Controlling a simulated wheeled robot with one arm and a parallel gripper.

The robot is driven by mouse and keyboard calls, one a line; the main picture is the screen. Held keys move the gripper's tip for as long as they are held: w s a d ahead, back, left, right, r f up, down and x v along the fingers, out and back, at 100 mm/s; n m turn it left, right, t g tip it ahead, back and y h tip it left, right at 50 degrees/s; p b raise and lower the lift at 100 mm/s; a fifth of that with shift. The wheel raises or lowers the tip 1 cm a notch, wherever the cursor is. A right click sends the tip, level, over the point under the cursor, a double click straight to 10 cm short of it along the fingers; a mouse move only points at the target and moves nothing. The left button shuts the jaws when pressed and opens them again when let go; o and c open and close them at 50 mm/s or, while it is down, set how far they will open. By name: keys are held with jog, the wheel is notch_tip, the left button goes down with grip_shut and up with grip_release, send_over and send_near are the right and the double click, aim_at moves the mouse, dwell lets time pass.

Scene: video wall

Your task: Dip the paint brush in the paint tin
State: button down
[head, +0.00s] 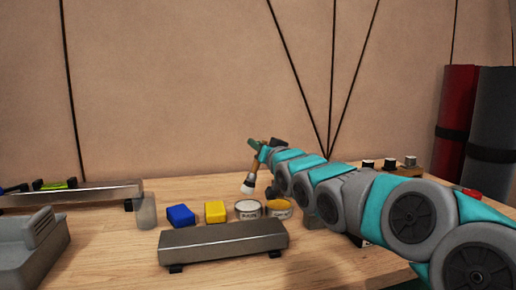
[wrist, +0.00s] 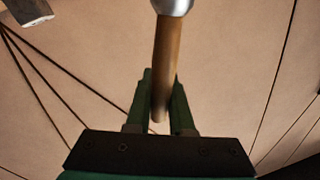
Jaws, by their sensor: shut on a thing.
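My gripper (head: 263,148) is shut on the wooden handle of the paint brush (head: 249,183). A second tin with yellow paint (head: 279,204) stands right beside that one. In the wrist view the green fingers of my gripper (wrist: 160,92) close around the brown handle of the brush (wrist: 166,65), with its silver ferrule at the top edge. The bristles are outside the wrist view.
A dark grey raised bar (head: 224,241) stands in front of the tins. A blue block (head: 181,215) and yellow block (head: 215,211) lie left of them, then a grey cup (head: 145,211). Small dark-topped items (head: 389,163) stand behind my arm. Bare table (head: 110,240) shows at left.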

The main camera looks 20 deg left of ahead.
jog(key=shift+r, duration=1.9)
